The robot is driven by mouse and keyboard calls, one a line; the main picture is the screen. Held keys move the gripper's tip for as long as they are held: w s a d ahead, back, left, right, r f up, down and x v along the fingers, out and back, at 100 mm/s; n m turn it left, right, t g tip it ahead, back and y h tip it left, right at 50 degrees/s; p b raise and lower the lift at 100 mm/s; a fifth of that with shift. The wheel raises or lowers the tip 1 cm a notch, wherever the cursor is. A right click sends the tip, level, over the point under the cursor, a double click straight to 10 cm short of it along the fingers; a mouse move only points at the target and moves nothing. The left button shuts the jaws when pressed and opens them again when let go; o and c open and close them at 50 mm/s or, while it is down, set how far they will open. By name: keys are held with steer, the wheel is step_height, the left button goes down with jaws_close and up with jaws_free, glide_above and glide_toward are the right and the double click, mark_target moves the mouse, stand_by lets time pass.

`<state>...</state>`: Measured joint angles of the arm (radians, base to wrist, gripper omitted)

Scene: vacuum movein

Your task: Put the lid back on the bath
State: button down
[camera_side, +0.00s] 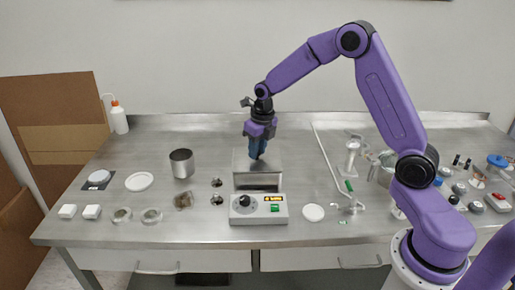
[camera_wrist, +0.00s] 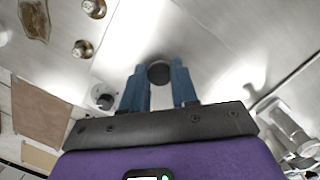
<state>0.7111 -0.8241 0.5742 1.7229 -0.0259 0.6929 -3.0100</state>
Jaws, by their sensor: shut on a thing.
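My gripper (camera_side: 257,155) points down over the bath (camera_side: 258,188), a metal box behind a pale control panel with a dial. Its blue fingers (camera_wrist: 158,80) are shut on the dark round knob (camera_wrist: 159,71) of the lid. The lid (camera_wrist: 205,35) is a flat, shiny metal plate, seen large in the wrist view. In the side view the lid (camera_side: 241,160) shows as a grey plate at the top of the bath, partly behind the fingers. I cannot tell whether it touches the rim. A dark band shows on the bath's front below it.
A metal beaker (camera_side: 181,164) and two small metal pieces (camera_side: 217,200) stand left of the bath. A white disc (camera_side: 313,212) lies right of the panel. A long thin rod (camera_side: 328,155) and a clamp stand at the right. The steel table behind the bath is clear.

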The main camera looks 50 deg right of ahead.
mark_target(262, 161)
steer(key=shift+f, duration=0.25)
steer(key=c, duration=0.9)
jaws_free()
steer(key=shift+o, duration=0.2)
steer(key=shift+r, duration=0.1)
step_height(262, 161, up, 12)
steer(key=s, duration=0.2)
steer(key=shift+r, duration=0.15)
